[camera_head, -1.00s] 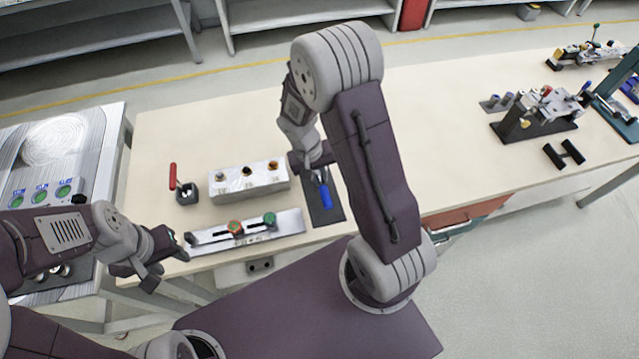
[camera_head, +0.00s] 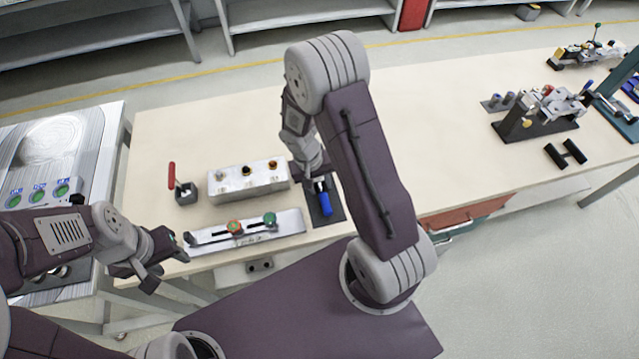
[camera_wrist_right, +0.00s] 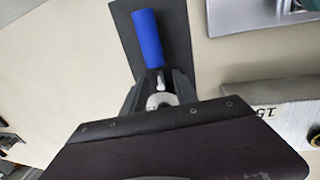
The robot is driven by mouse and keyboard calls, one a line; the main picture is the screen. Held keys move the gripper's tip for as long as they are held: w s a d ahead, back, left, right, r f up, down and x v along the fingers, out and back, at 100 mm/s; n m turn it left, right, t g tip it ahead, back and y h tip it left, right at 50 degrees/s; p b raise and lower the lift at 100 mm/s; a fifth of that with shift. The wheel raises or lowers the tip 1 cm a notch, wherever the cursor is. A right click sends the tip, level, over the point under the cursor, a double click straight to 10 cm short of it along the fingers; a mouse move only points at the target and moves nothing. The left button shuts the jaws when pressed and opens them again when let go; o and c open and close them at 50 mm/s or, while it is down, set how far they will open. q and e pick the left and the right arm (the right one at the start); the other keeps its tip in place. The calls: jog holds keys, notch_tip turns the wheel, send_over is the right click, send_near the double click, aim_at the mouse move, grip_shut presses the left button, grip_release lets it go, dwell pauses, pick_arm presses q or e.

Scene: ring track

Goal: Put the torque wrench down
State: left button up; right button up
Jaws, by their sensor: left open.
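The torque wrench, with a blue handle (camera_head: 325,204) and a metal shaft, is over the dark mat (camera_head: 334,186) near the bench's front edge. In the right wrist view its blue handle (camera_wrist_right: 147,38) points away from my right gripper (camera_wrist_right: 158,84), over the mat (camera_wrist_right: 180,45). The metal end lies between the two dark fingers. I cannot tell whether they press on it, or whether the wrench rests fully on the mat. In the head view the right gripper (camera_head: 314,178) is largely hidden by its own wrist. My left gripper (camera_head: 165,262) is open and empty by the bench's front edge.
A metal block (camera_head: 249,181) with several knobs stands left of the mat. A red-handled lever (camera_head: 184,187) is further left. The bench (camera_head: 430,120) is clear at middle right.

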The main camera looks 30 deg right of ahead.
jog(key=shift+r, duration=0.25)
notch_tip(320, 180, up, 12)
jog(key=a+p, duration=0.2)
jog(key=s+a+r+n+t+y, duration=0.1)
jog(key=s+a+n+y, duration=0.1)
jog(key=s, duration=0.6)
jog(key=shift+s+a+t, duration=0.15)
jog(key=shift+a+t, duration=0.15)
jog(key=shift+a, duration=0.15)
dwell(1.7)
